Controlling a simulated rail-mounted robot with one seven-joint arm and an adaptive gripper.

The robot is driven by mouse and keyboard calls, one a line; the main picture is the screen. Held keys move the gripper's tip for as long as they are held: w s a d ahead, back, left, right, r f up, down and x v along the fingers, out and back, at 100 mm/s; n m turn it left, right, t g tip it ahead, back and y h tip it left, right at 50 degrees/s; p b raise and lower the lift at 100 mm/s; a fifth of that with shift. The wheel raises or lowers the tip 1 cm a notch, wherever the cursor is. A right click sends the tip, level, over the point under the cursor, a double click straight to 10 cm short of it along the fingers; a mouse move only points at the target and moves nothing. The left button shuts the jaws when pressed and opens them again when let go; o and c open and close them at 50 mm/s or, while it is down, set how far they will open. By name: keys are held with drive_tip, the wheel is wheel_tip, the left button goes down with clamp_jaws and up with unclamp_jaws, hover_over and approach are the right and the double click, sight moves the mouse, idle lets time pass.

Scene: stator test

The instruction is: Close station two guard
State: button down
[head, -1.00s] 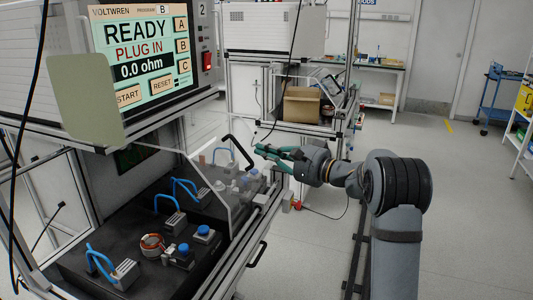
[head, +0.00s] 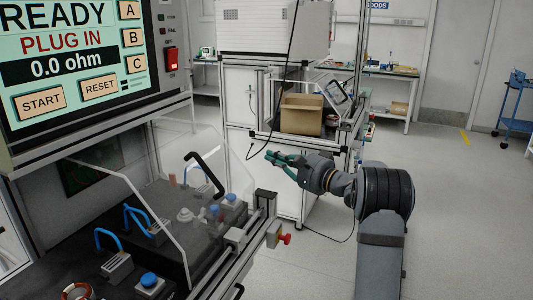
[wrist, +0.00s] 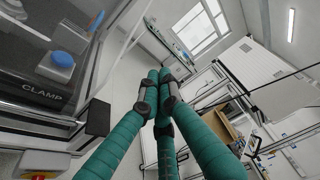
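The station with the READY screen (head: 75,60) is at the left; a 2 marks its panel in the earlier head view. Its clear guard (head: 130,195) shows as see-through panels with pale edges above the dark fixture bed (head: 165,240). The guard's black bent handle (head: 205,172) is at its right part. I cannot tell the guard's exact angle. My gripper (head: 270,155), with green fingers, is right of the handle, apart from it and empty. In the wrist view my gripper (wrist: 164,78) has its fingertips drawn together, with nothing between them.
A red stop button (head: 284,239) sticks out at the station's front rail. Blue-handled clamps (head: 115,265) stand on the bed. A cardboard box (head: 301,115) is on a shelf behind my gripper. A black cable (head: 288,70) hangs near it.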

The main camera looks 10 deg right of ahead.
drive_tip(key=w+a+p, duration=0.3)
drive_tip(key=w+a, duration=0.1)
drive_tip(key=a, duration=0.3)
drive_tip(key=shift+a, duration=0.2)
drive_tip(key=shift+w, duration=0.1)
idle(0.4)
